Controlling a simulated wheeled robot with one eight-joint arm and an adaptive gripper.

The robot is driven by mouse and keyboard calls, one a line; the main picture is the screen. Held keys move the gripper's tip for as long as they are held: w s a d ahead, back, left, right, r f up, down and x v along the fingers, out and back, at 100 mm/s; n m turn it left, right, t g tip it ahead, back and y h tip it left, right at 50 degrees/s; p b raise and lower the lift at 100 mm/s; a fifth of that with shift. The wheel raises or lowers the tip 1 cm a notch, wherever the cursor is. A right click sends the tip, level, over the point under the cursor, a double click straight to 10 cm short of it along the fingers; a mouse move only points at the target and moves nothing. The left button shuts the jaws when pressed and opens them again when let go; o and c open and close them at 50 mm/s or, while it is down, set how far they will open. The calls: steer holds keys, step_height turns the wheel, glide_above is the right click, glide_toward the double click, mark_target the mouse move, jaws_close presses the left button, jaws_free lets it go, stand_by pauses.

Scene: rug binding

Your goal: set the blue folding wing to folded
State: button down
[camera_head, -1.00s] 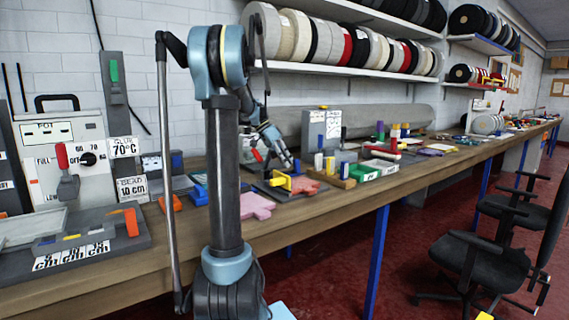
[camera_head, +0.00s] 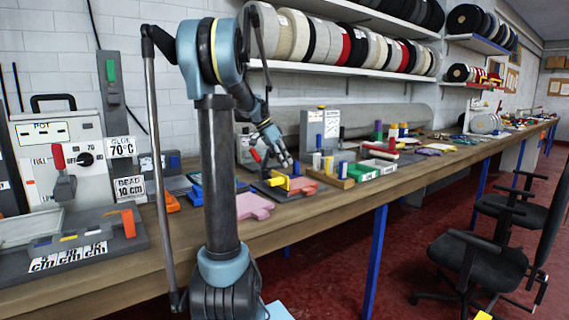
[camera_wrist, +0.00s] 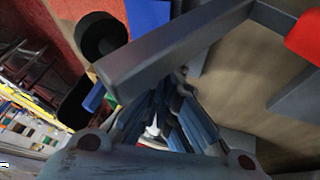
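My gripper (camera_head: 287,161) is over the workbench in the head view, just above a small dark fixture with a yellow upright piece (camera_head: 279,182). A small blue part (camera_head: 296,168) shows beside the yellow piece; I cannot tell for sure that it is the blue folding wing. In the wrist view the fingers of my gripper (camera_wrist: 172,95) point at a grey bar (camera_wrist: 175,50) that crosses close in front of them. A blue surface (camera_wrist: 148,16) lies beyond the bar, and I cannot tell what it belongs to. Whether the fingers are open or touching anything is unclear.
A pink piece (camera_head: 253,206) lies on the bench left of the fixture, and a red piece (camera_head: 302,186) lies by it. A wooden block with spools (camera_head: 338,181) and a green box (camera_head: 362,173) stand to the right. The bench front edge is mostly clear.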

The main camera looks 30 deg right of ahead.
steer(key=w, duration=0.3)
steer(key=shift+w+a+r, duration=0.1)
steer(key=shift+w+a, duration=0.05)
steer(key=shift+a, duration=0.1)
steer(key=v, duration=0.9)
steer(key=shift+r, duration=0.25)
